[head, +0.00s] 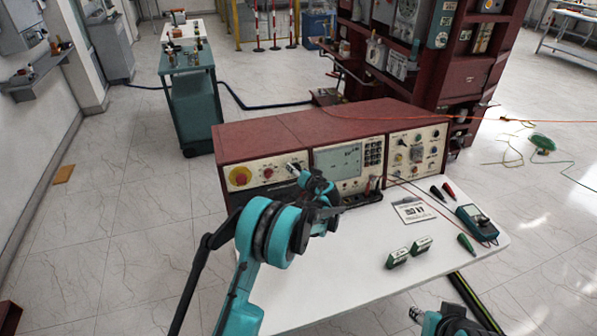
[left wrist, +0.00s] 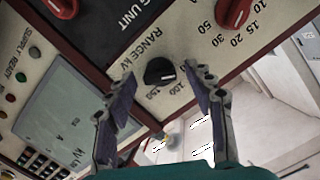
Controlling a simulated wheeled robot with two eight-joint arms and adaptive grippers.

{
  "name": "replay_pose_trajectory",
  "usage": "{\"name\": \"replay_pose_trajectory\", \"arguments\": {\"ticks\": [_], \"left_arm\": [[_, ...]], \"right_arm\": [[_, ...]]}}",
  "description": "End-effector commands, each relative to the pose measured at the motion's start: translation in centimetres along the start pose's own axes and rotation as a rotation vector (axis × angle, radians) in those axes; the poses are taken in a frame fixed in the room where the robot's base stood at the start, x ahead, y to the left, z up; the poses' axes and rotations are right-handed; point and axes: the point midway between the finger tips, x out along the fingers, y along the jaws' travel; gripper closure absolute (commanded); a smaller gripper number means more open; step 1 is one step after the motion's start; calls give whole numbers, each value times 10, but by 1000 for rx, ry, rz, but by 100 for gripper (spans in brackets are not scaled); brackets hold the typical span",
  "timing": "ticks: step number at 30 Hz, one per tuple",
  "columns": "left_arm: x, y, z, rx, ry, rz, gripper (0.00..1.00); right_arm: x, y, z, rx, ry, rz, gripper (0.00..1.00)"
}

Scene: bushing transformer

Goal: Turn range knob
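The range knob (left wrist: 160,71) is a small black round knob under the label RANGE kV, with the numbers 100 and 150 printed beside it. A white pointer line shows on its face. My left gripper (left wrist: 162,77) is open, with one finger on each side of the knob. I cannot tell whether the fingers touch it. In the head view my left arm reaches the front of the red test console (head: 262,137), and the wrist hides part of the panel, the knob included. My right gripper (head: 432,318) shows only partly at the bottom right edge.
A red knob (left wrist: 233,12) with its own scale sits near the range knob. A display screen (head: 338,161) is beside it. On the white table (head: 340,262) lie green-and-white blocks (head: 398,258), a teal meter (head: 477,223), probes and a card (head: 412,209).

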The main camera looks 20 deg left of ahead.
Motion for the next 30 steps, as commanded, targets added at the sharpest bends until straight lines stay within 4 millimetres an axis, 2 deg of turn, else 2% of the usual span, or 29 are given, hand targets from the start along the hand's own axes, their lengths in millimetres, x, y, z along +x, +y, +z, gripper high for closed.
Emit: {"name": "replay_pose_trajectory", "arguments": {"ticks": [1,5,6,20,30], "left_arm": [[0,0,0,0,0,0,57],[0,0,0,0,0,0,91],[0,0,0,0,0,0,96],[0,1,1,82,0,-10,96],[0,2,2,353,0,-43,96]], "right_arm": [[0,0,0,0,0,0,62],[0,0,0,0,0,0,62],[0,0,0,0,0,0,62],[4,0,2,0,0,0,62],[13,0,9,0,0,0,62]]}}
